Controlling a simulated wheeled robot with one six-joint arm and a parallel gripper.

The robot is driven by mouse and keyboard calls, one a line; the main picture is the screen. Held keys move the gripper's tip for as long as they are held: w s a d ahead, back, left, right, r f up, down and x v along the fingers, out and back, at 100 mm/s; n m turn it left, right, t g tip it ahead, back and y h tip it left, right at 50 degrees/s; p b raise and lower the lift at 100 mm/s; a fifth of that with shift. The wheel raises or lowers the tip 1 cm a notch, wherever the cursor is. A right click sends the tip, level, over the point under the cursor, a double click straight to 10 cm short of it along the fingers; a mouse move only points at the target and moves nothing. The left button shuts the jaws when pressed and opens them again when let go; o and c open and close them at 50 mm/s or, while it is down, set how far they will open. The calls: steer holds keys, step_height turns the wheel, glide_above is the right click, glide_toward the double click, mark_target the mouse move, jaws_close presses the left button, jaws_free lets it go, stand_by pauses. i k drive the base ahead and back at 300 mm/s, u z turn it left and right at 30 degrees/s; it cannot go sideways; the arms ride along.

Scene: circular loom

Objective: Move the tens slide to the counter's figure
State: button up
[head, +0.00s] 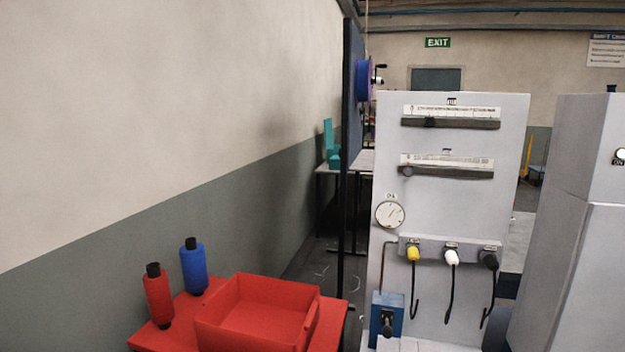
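A pale grey panel (450,215) stands right of centre in the head view. It has two horizontal slides, each under a white scale. The upper slide (470,124) has a dark knob (430,122) left of its middle. The lower slide (460,173) has a brownish knob (408,171) near its left end. The labels above them are too small to read, so I cannot tell which is the tens slide. I cannot make out a counter or its figure. My gripper is not in view.
Below the slides are a round dial (390,214), yellow (413,255), white (451,257) and black (489,260) plugs with hanging cords, and a blue box (387,305). A red tray (260,305) and red (157,298) and blue (194,268) spools stand lower left. A grey cabinet (570,240) stands right.

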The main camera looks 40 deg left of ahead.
mark_target(408, 171)
steer(key=u, duration=0.2)
steer(key=k, duration=0.55)
steer(key=u, duration=1.6)
steer(key=i, duration=1.3)
steer(key=z, duration=0.75)
steer(key=i, duration=0.5)
steer(key=z, duration=0.65)
